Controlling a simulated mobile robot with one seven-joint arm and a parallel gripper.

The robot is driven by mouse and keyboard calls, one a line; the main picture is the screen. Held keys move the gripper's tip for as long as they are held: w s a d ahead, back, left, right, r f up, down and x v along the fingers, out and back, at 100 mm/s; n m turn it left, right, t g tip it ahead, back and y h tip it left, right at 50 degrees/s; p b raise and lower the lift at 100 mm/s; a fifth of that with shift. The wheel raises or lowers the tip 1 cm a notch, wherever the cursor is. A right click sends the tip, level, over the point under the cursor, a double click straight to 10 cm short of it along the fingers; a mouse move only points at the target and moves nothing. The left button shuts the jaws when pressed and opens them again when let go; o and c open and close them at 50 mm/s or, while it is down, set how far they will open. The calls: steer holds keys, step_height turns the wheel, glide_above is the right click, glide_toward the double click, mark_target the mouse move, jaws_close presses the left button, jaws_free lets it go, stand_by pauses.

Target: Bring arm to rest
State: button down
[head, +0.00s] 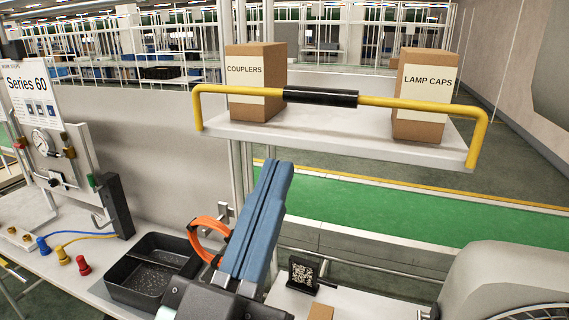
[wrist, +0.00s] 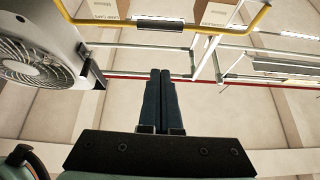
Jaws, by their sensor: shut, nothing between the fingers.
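My gripper (head: 275,175) rises from the bottom middle of the head view, its two long blue fingers together and pointing up toward the shelf. In the wrist view my gripper (wrist: 160,75) shows its dark fingers side by side with no gap that holds anything. The fingertips are below the front of the white shelf (head: 330,140) in the head view and appear apart from it. The lower part of the gripper is cut off by the frame edge.
A yellow rail (head: 400,103) fronts the shelf, which bears a COUPLERS box (head: 255,80) and a LAMP CAPS box (head: 422,95). A black tray (head: 150,268), an orange coil (head: 199,236) and a QR plate (head: 302,273) are near my gripper. A fan (wrist: 30,60) stands left in the wrist view.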

step_height(320, 180, up, 16)
steer(key=s+d+n+t+y, duration=0.1)
steer(key=d+n+t+y, duration=0.1)
steer(key=y, duration=0.5)
steer(key=shift+s+f+n+t, duration=0.15)
steer(key=shift+s+n+t, duration=0.05)
steer(key=shift+n+t, duration=0.75)
